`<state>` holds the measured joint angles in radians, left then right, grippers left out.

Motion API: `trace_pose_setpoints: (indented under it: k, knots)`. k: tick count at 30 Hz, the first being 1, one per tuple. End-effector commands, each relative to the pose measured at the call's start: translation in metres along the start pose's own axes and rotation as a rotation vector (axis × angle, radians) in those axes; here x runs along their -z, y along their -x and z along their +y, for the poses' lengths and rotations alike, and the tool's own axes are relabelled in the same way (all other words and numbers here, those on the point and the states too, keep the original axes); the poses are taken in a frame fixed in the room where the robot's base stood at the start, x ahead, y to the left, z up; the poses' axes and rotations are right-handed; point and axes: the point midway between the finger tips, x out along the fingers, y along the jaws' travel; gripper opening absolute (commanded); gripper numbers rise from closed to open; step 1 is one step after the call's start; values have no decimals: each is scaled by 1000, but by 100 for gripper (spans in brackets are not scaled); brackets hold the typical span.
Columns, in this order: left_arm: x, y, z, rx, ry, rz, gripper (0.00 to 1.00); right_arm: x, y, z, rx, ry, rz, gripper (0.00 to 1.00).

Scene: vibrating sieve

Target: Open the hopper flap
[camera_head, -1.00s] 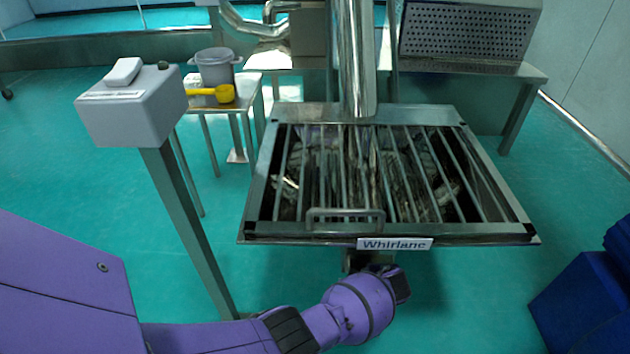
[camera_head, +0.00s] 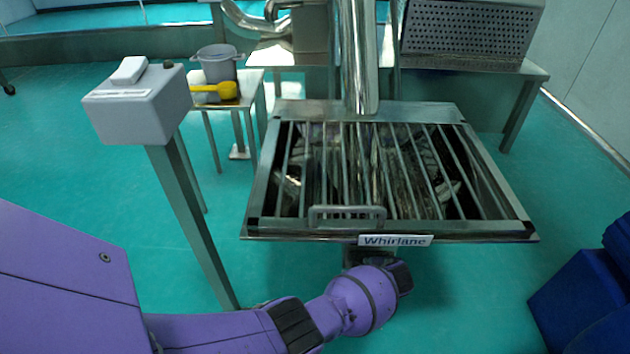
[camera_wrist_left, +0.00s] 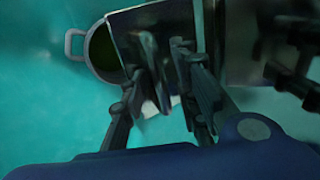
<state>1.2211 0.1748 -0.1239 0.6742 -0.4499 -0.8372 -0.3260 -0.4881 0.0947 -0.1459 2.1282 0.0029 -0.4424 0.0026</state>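The steel hopper (camera_head: 262,195), with a barred grate on top and a "Whirlane" label on its front edge, stands in the middle of the head view. A dark part (camera_head: 358,257) shows just under the front edge; I cannot tell whether it is the flap. My purple left arm reaches in low, and its gripper is hidden under the hopper there. In the left wrist view my left gripper (camera_wrist_left: 172,85) has its fingers parted, close to a shiny metal surface (camera_wrist_left: 128,22). Contact is unclear, and no flap can be made out. My right gripper is not in view.
A grey control box (camera_head: 135,105) on a post stands left of the hopper. Behind it, a small table holds a grey pot (camera_head: 217,68) and a yellow scoop (camera_head: 222,91). A round container (camera_wrist_left: 100,52) shows in the wrist view.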

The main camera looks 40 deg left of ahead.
Motion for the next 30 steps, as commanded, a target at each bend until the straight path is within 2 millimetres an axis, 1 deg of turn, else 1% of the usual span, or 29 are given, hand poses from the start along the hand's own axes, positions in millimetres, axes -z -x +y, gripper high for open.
trace_pose_setpoints:
  k: [1,8,14,20,30]
  knots:
    - [2,1,-3,4,1,2,29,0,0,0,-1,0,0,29]
    - [1,0,-4,4,0,0,29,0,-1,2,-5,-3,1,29]
    - [1,8,-3,5,0,1,29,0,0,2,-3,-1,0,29]
    - [0,32,-2,5,1,3,29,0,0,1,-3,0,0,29]
    - [2,89,-3,5,1,4,29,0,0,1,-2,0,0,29]
